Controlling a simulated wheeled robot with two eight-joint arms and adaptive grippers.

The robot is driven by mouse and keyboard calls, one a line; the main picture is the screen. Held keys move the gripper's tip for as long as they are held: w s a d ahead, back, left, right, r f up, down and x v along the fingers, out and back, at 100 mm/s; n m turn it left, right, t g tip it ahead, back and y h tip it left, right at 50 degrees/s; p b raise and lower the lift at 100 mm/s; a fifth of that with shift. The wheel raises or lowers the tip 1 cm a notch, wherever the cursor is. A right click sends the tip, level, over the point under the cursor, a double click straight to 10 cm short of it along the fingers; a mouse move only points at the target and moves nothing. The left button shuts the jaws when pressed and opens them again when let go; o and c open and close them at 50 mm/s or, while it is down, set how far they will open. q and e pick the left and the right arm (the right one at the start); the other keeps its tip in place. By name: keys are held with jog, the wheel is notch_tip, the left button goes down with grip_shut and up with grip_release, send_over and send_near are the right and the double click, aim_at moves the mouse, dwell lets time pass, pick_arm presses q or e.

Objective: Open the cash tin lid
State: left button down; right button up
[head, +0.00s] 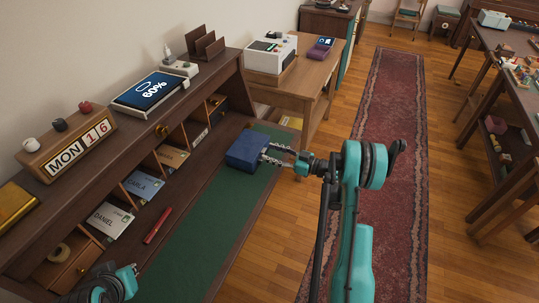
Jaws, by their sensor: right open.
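The cash tin is a small dark blue box (245,150) on the far part of the green desk mat (200,230). Its lid looks closed. My right gripper (268,154) reaches in from the right, its two fingers open at the right side of the tin. I cannot tell whether the fingertips touch it. My left arm shows only in part at the bottom left, and its gripper fingers are not in view.
A red pen (157,225) lies on the desk left of the mat. Pigeonholes with name cards stand along the left, below a shelf with a tablet (150,90) and a date block (75,140). A side table (300,85) with a white machine stands beyond. The mat's near part is clear.

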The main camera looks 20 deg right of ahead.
jog(key=shift+w+a, duration=0.4)
grip_shut()
jog(key=shift+r, duration=0.15)
